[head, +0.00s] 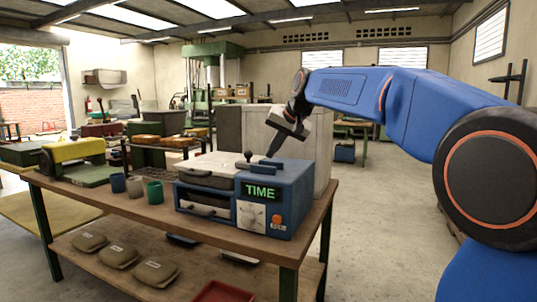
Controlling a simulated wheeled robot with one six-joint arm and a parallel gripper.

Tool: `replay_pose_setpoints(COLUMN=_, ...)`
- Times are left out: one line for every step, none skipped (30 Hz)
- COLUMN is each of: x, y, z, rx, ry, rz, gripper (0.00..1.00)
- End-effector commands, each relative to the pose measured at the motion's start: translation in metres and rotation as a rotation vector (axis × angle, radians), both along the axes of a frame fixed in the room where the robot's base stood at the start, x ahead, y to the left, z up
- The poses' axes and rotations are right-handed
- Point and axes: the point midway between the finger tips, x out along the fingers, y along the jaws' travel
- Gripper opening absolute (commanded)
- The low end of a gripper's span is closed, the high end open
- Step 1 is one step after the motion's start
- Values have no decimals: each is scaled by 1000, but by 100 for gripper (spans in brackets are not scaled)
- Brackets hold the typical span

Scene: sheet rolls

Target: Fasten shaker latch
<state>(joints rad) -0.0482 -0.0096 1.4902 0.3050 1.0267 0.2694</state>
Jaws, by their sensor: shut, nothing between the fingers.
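The shaker (292,200) is a blue box with a TIME label, a dial and an orange button, standing on the wooden workbench. A light-coloured lid or tray (212,165) lies on its left part, above drawer-like fronts. A small dark knob or lever (248,157), which looks like the latch, stands on top near the middle; I cannot tell its exact position. My gripper (270,155) is shut and empty, pointing down at the shaker's top just right of the dark knob. I cannot tell whether the fingertips touch anything.
The workbench (150,208) also holds several cups (154,192) left of the shaker and a yellow and green machine (75,152) farther left. A grey box (322,150) stands behind the shaker. Several pads (119,255) lie on the lower shelf. Floor to the right is open.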

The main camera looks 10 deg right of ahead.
Motion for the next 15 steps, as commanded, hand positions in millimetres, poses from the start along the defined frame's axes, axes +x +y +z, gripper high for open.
replay_pose_setpoints(x=-4, y=-3, z=7, rx=0, ry=-3, rz=-1, gripper=0)
replay_pose_setpoints(x=-8, y=-5, z=11, rx=0, ry=-3, rz=-1, gripper=0)
replay_pose_setpoints(x=-12, y=-7, z=16, rx=0, ry=-2, rz=-2, gripper=0)
replay_pose_setpoints(x=-14, y=-8, z=20, rx=0, ry=-2, rz=-2, gripper=0)
replay_pose_setpoints(x=-17, y=-10, z=23, rx=-1, ry=-1, rz=-2, gripper=0)
replay_pose_setpoints(x=-21, y=-12, z=29, rx=-1, ry=-1, rz=-2, gripper=0)
replay_pose_setpoints(x=-24, y=-13, z=33, rx=-1, ry=-2, rz=-3, gripper=0)
replay_pose_setpoints(x=-27, y=-15, z=37, rx=-1, ry=-2, rz=-3, gripper=0)
replay_pose_setpoints(x=-31, y=-16, z=41, rx=-1, ry=-1, rz=-2, gripper=0)
replay_pose_setpoints(x=-33, y=-17, z=44, rx=-1, ry=-1, rz=-2, gripper=0)
replay_pose_setpoints(x=-35, y=-18, z=47, rx=-1, ry=-1, rz=-2, gripper=0)
replay_pose_setpoints(x=-37, y=-20, z=50, rx=0, ry=0, rz=-2, gripper=0)
replay_pose_setpoints(x=-39, y=-20, z=52, rx=0, ry=0, rz=-2, gripper=0)
replay_pose_setpoints(x=-41, y=-21, z=54, rx=0, ry=1, rz=-1, gripper=0)
replay_pose_setpoints(x=-42, y=-22, z=56, rx=0, ry=1, rz=-1, gripper=0)
